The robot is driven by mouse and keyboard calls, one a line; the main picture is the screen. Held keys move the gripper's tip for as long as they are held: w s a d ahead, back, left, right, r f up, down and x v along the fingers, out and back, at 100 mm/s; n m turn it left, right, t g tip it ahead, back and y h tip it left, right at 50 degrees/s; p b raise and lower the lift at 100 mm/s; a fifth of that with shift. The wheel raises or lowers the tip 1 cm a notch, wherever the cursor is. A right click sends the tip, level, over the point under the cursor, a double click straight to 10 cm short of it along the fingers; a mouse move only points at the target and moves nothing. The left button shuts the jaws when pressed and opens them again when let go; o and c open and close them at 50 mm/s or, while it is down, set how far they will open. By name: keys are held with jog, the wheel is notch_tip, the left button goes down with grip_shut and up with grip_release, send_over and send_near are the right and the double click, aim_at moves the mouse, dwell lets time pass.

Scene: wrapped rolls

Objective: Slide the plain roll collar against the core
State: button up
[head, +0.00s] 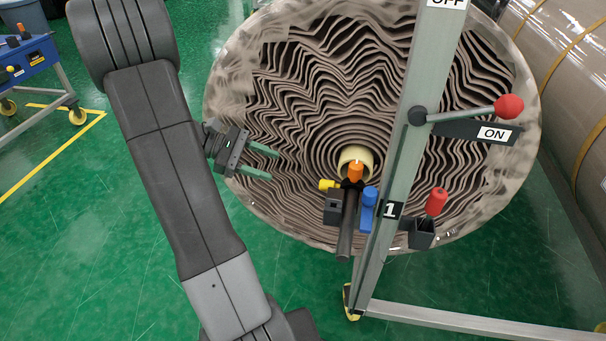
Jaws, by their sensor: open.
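The wrapped roll (300,75) faces me with its wavy brown layered end. Its pale yellow core (347,157) sticks out near the middle of that end. A black collar-like piece (350,184) with an orange knob (356,172) and a yellow knob (327,184) sits in front of the core's lower edge, on a dark bar (346,230). I cannot tell whether it touches the core. My gripper (264,163) is open and empty, its two green fingers apart, pointing right in front of the roll's left part, left of the core and collar.
A grey post (405,130) marked 1 stands right of the core, with a red-knobbed lever (508,106) by the ON plate. Blue (369,196) and red (436,201) handles flank it. Another wrapped roll (560,60) lies at right. A blue cart (35,55) stands far left; green floor between is clear.

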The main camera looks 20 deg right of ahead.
jog(key=b, duration=0.2)
send_near(342, 188)
jog(key=d+f, duration=0.3)
jog(key=f, duration=0.1)
jog(key=shift+w+d, duration=0.1)
jog(key=shift+w, duration=0.2)
grip_shut()
